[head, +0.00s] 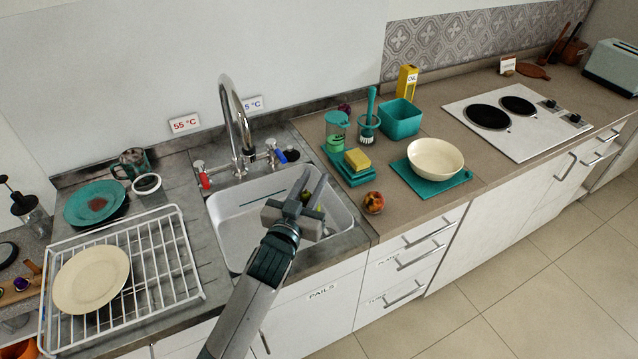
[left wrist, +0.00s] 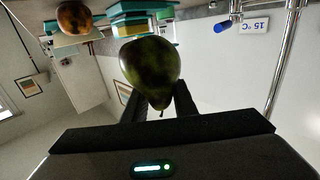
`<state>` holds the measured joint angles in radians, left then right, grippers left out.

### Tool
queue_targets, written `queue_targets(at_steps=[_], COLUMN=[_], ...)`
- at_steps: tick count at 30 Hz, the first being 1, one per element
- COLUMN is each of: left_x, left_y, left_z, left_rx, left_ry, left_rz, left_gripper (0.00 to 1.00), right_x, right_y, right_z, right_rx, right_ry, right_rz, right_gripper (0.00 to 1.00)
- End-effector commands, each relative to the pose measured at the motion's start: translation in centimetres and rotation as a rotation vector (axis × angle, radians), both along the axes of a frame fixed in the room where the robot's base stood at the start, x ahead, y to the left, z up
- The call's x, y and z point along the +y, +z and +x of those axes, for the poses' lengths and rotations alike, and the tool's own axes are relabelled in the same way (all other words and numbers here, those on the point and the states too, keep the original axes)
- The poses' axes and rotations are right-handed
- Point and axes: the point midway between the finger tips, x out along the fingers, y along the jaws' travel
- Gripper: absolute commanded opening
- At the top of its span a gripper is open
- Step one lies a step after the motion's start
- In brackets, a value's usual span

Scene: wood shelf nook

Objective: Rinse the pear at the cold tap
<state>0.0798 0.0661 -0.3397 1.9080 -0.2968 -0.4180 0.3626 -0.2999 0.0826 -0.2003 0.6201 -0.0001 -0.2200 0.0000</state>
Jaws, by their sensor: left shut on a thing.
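The green pear (left wrist: 150,72) is held between the fingers of my left gripper (left wrist: 157,98) in the left wrist view. In the head view my left gripper (head: 312,180) is over the right side of the sink basin (head: 232,222), and only slivers of green show by its fingers. The chrome spout (head: 237,115) rises behind the basin, left of my gripper. The cold tap has a blue handle (head: 281,156), below a partly hidden "5 °C" label (head: 252,104); the left wrist view shows that label as 15 °C. The hot tap has a red handle (head: 204,180). I see no running water.
A peach-like fruit (head: 373,202), a yellow sponge (head: 357,159) on teal items, and a cream bowl (head: 435,158) on a teal mat stand right of the sink. A white dish rack (head: 183,265) with a plate is at left. The basin's left part is clear.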

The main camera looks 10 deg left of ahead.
Motion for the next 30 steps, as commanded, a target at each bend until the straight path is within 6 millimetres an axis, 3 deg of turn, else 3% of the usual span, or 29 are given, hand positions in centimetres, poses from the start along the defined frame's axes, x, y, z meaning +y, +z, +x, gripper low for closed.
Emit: queue_targets(at_steps=[30], left_x=[8.1], left_y=[-1.6], left_z=[2.1], left_rx=[-0.001], left_ry=[0.001], left_rz=[0.002], left_gripper=[0.01], right_x=[0.4], right_y=[-2.0], right_z=[0.0], right_rx=[0.001], right_ry=[-0.002], right_rz=[0.004], right_gripper=[0.38])
